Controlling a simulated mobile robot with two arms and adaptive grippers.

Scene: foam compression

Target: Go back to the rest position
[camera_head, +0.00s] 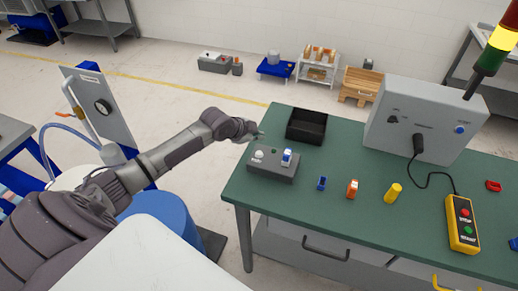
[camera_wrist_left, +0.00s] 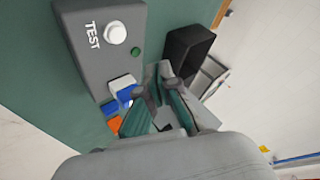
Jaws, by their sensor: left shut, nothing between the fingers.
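My left gripper (camera_head: 254,132) is shut and empty in the head view, above the left edge of the green table (camera_head: 235,189). It is just behind and left of the grey test box (camera_head: 265,171), apart from it as far as I can tell. In the left wrist view, the gripper fingers (camera_wrist_left: 160,98) show in front of the table, with the test box (camera_wrist_left: 80,55) at upper left. The box has a white button (camera_head: 259,155), a green light and a blue and white piece (camera_head: 287,157) on it. My right gripper is not in view.
A black open tray (camera_head: 291,137) stands behind the test box. A blue piece (camera_head: 321,183), an orange piece (camera_head: 352,188) and a yellow cylinder (camera_head: 393,192) stand in front. A grey machine (camera_head: 424,118) and a yellow pendant (camera_head: 461,226) are at right.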

